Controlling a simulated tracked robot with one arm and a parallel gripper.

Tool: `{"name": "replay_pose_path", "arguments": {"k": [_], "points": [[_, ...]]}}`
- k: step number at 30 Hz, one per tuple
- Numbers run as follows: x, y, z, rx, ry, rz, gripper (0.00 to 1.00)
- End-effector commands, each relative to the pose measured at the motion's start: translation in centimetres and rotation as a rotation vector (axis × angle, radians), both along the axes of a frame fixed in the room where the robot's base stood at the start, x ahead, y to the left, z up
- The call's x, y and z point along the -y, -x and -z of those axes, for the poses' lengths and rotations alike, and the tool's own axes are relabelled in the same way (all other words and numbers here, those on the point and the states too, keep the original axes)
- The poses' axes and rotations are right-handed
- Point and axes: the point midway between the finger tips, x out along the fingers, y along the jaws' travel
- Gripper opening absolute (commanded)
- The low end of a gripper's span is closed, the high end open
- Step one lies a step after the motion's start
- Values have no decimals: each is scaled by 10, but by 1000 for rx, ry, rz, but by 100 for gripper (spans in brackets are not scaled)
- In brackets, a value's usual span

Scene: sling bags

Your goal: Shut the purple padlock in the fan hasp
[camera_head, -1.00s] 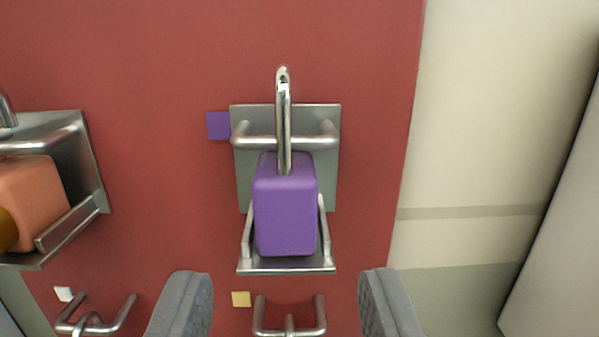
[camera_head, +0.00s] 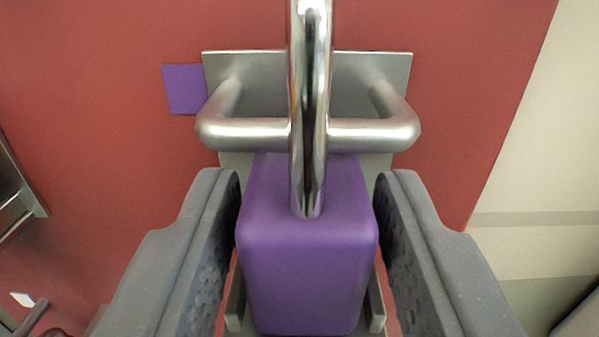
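The purple padlock (camera_head: 305,265) sits upright in a metal cradle (camera_head: 235,308) on the red panel. Its shiny shackle (camera_head: 309,110) rises from the body in front of the horizontal bar of the hasp (camera_head: 372,133), which is fixed to a grey metal plate (camera_head: 265,68). Whether the shackle is latched I cannot tell from here. My gripper (camera_head: 308,205) is open, with one grey finger on each side of the padlock body. A narrow gap shows at the left finger; the right fingertip is very close to the body.
A purple square marker (camera_head: 185,89) is on the red panel (camera_head: 110,60) left of the plate. Part of another metal holder (camera_head: 15,200) shows at the left edge. A pale wall (camera_head: 550,170) lies to the right of the panel.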

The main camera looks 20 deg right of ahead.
Motion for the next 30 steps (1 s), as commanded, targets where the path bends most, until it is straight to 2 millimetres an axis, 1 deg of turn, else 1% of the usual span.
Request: {"name": "replay_pose_path", "arguments": {"k": [1,2,3,4,17,30], "points": [[0,0,0,0,0,0,22],[0,0,0,0,0,0,14],[0,0,0,0,0,0,3],[0,0,0,0,0,0,0],[0,1,-4,0,0,1,0],[-4,18,-4,0,0,1,0]]}}
